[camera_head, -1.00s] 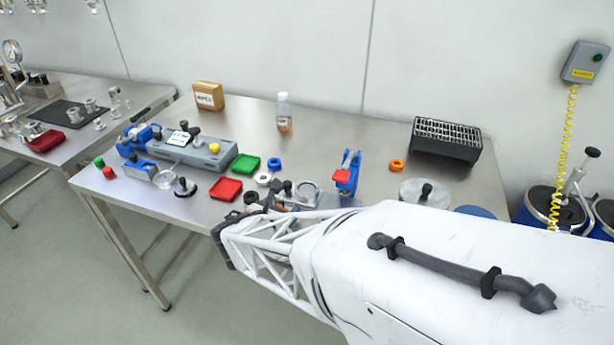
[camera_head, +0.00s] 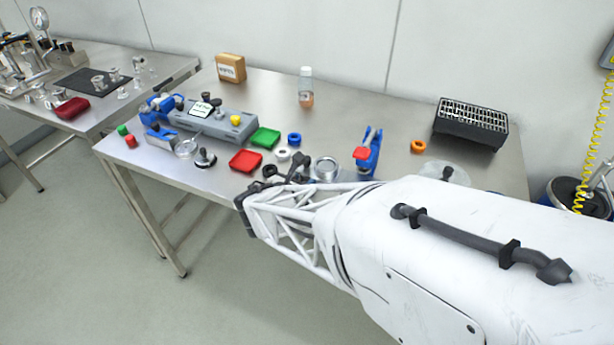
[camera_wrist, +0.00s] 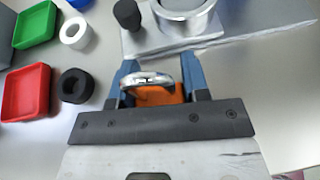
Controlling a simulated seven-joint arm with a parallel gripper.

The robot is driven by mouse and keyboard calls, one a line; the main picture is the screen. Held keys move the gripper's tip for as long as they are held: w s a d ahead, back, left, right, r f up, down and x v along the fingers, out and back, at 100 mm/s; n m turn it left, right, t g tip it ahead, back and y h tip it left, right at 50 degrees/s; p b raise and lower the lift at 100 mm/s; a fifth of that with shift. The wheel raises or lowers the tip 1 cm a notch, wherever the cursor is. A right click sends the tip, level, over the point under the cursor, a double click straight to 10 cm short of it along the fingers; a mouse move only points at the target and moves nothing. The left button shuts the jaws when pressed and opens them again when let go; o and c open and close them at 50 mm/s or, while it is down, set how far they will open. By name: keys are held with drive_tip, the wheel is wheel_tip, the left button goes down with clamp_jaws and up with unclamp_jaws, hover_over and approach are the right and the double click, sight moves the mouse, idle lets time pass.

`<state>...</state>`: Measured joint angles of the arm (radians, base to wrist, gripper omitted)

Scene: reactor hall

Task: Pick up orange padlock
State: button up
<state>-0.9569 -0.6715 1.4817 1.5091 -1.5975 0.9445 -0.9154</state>
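The orange padlock (camera_wrist: 158,97) shows in the wrist view, its orange body between the two blue fingers of my gripper (camera_wrist: 158,80). Its silver shackle arches over the body and overlaps the left finger. The body fills the gap and seems to touch both fingers, so my gripper looks shut on it. Its lower part is hidden by the dark gripper plate. In the head view my gripper (camera_head: 285,186) is low at the front edge of the steel table (camera_head: 390,105), and my arm hides the padlock. I cannot tell whether the padlock is clear of the tabletop.
A black ring (camera_wrist: 76,86), a white ring (camera_wrist: 75,32), a red tray (camera_wrist: 26,93) and a green tray (camera_wrist: 36,24) lie left of my gripper. A round metal part (camera_wrist: 185,15) stands just beyond.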

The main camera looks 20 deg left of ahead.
sight(301, 174)
drive_tip(key=c, duration=0.3)
drive_tip(key=shift+c, duration=0.2)
drive_tip(key=shift+r, duration=0.15)
drive_tip(key=shift+r, duration=1.6)
drive_tip(key=s+d+r, duration=0.1)
drive_tip(key=s+d, duration=0.9)
drive_tip(key=s, duration=0.2)
drive_tip(key=shift+d+r, duration=0.25)
